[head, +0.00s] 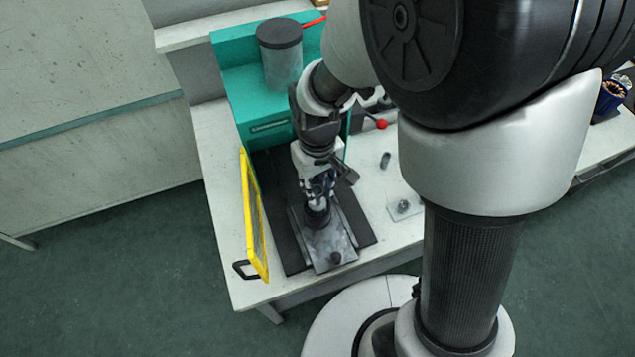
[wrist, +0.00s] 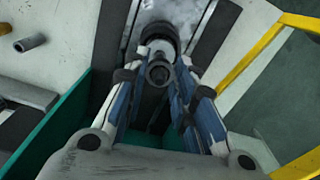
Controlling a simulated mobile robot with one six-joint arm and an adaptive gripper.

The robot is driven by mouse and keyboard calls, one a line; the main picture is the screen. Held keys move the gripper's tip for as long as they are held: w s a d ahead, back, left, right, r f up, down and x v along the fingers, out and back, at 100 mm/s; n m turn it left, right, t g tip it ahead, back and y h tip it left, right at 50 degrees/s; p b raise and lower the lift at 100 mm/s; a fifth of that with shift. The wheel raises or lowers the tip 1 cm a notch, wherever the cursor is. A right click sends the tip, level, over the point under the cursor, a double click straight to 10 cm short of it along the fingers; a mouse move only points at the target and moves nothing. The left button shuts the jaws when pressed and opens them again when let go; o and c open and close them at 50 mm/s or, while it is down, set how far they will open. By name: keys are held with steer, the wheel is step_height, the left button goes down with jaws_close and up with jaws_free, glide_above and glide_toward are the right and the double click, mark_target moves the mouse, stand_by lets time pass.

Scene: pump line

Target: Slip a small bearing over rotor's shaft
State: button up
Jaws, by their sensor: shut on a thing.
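My gripper (head: 318,194) points down over the metal plate on the bench, and its blue-padded fingers also show in the wrist view (wrist: 159,88). They are shut on a small round dark part (wrist: 158,73) with a paler centre, which appears to be the bearing. The dark rotor (wrist: 157,33) stands on the metal plate and also shows below the fingers in the head view (head: 317,217). The held part lies in line with the rotor in the wrist view. Whether the shaft is inside the bearing is hidden.
A yellow guard frame (head: 254,215) stands to the left and a teal machine housing (head: 240,95) behind. A small dark knob (head: 337,257) is at the metal plate's (head: 328,243) front. A grey cylinder (head: 386,160) and a small plate with a peg (head: 403,206) lie to the right.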

steer(key=shift+f+b, duration=0.75)
steer(key=shift+f, duration=0.3)
steer(key=o, duration=0.9)
steer(key=shift+r, duration=0.1)
steer(key=shift+o, duration=0.4)
steer(key=shift+o, duration=0.8)
step_height(320, 180, up, 5)
steer(key=p, duration=0.4)
